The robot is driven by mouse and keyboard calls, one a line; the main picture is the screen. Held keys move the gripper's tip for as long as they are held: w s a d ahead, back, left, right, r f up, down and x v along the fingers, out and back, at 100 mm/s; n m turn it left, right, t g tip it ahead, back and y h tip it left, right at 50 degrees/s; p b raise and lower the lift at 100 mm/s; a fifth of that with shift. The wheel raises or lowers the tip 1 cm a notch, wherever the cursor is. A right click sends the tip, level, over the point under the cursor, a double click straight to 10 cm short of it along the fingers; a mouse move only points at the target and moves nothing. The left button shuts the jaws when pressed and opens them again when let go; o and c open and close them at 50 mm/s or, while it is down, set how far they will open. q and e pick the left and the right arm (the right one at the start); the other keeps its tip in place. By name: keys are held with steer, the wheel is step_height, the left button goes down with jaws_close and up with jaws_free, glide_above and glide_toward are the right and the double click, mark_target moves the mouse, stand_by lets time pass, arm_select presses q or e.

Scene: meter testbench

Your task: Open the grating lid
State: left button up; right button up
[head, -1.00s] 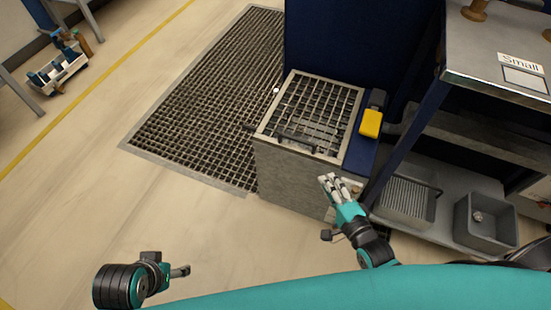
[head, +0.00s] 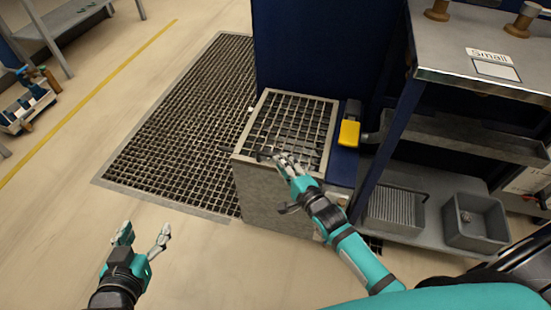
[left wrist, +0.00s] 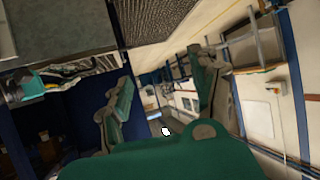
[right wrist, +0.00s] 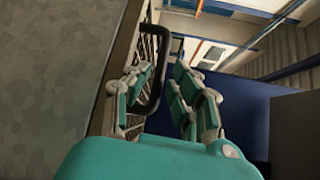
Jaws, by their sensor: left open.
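The grating lid (head: 300,122) lies flat and closed on top of the grey box (head: 275,200). Its dark bar handle (right wrist: 160,75) stands at the lid's near edge. In the head view my right gripper (head: 287,163) is at that handle and covers most of it. In the right wrist view this gripper (right wrist: 162,66) is open, with the handle's bar between its fingers. One finger reaches into the handle's loop; whether it touches the bar I cannot tell. My left gripper (head: 145,239) is open and empty, over the floor left of the box.
A dark blue panel (head: 310,50) rises behind the box. A yellow object (head: 349,133) sits right of the lid. A bench labelled Small (head: 490,65) with grey trays (head: 470,230) below is at right.

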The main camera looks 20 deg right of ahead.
steer(key=b+x, duration=0.1)
steer(key=x, duration=0.3)
steer(key=shift+w, duration=0.15)
arm_select(q)
step_height(320, 180, up, 5)
steer(key=w+d+t+h, duration=0.1)
steer(key=w+t, duration=0.1)
steer(key=t, duration=0.1)
steer(key=shift+w+d+r, duration=0.15)
steer(key=shift+w+d, duration=0.05)
steer(key=shift+w, duration=0.05)
arm_select(e)
steer(key=shift+c, duration=0.3)
jaws_close()
steer(key=shift+f, duration=0.1)
